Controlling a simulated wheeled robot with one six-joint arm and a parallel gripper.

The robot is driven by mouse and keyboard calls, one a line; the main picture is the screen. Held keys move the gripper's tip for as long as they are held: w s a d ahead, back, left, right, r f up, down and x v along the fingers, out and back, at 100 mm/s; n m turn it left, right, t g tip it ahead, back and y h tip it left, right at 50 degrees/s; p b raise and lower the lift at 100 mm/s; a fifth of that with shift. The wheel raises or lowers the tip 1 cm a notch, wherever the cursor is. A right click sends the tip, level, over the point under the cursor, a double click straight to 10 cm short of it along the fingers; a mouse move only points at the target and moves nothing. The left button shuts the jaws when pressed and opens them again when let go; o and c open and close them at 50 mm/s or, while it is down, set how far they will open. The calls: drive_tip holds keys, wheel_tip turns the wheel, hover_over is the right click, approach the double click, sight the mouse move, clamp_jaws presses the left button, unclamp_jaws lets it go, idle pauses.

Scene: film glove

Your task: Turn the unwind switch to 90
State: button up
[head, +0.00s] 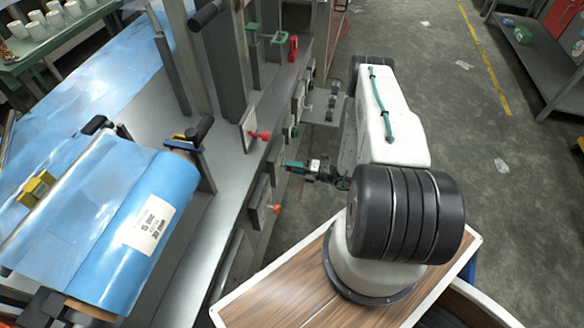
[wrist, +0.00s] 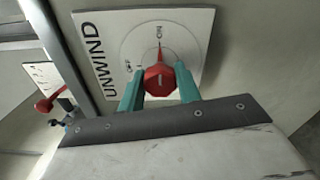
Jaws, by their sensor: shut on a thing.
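The unwind switch is a red knob (wrist: 160,80) on a white plate (wrist: 195,28) lettered UNWIND in the wrist view. Its dial carries OFF and ON marks, and the knob's pointed tip is at the ON mark. My gripper (wrist: 160,88) has a teal finger on each side of the knob and is shut on it. In the head view my gripper (head: 288,164) reaches the side of the machine. I cannot clearly make out the held knob there.
Another red switch (wrist: 48,104) is at the left in the wrist view. In the head view, red switches (head: 262,135) and (head: 273,209) stick out from the machine's side. A blue film roll (head: 135,240) lies at the left. Open floor (head: 480,190) is at the right.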

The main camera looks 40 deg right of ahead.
drive_tip(key=o, duration=1)
drive_tip(key=shift+c, duration=0.2)
drive_tip(key=shift+s, duration=0.1)
drive_tip(key=v, duration=0.7)
drive_tip(key=shift+s+d, duration=0.3)
